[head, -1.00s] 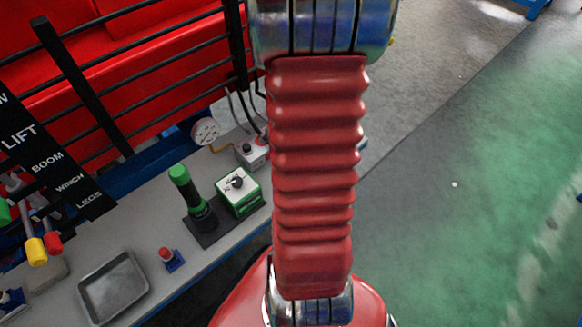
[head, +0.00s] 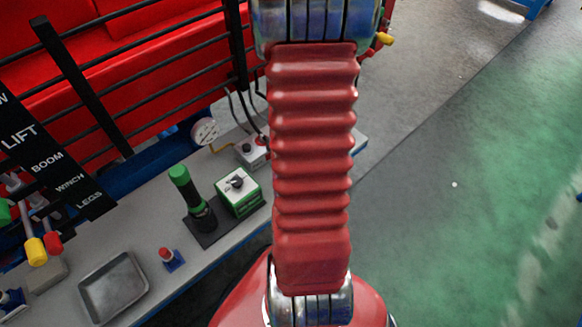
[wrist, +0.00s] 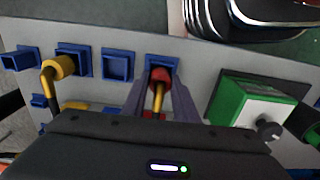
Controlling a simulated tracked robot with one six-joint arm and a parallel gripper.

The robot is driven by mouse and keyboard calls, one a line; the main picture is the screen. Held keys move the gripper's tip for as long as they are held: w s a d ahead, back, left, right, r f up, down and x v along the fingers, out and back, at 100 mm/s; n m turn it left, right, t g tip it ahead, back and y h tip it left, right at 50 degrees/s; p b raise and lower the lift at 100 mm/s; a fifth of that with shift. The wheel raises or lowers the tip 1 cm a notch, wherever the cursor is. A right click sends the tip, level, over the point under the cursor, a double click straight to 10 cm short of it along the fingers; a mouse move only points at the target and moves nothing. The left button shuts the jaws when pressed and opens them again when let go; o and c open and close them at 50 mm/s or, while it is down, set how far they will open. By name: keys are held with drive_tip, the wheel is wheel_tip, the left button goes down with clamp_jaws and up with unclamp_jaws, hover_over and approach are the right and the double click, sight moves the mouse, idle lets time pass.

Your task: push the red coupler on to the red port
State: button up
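In the wrist view, my gripper (wrist: 160,82) points at a grey panel with a row of blue square sockets. The red coupler (wrist: 158,76), a rounded red end on a yellow stem, is between its two grey fingers, which appear closed on it. The coupler's red end overlaps the mouth of a blue socket (wrist: 164,61), which I take as the red port; its inside is mostly hidden. I cannot tell whether the coupler is seated or just in front. In the head view my arm hides the gripper and the coupler.
A yellow coupler (wrist: 62,68) with a bent hose sits at a socket to the left. An empty blue socket (wrist: 117,65) is between. A green box (wrist: 250,103) with a knob stands close right. In the head view, a metal tray (head: 112,287) lies on the bench.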

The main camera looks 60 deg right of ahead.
drive_tip(key=c, duration=0.5)
drive_tip(key=shift+r, duration=0.15)
drive_tip(key=shift+r, duration=2.35)
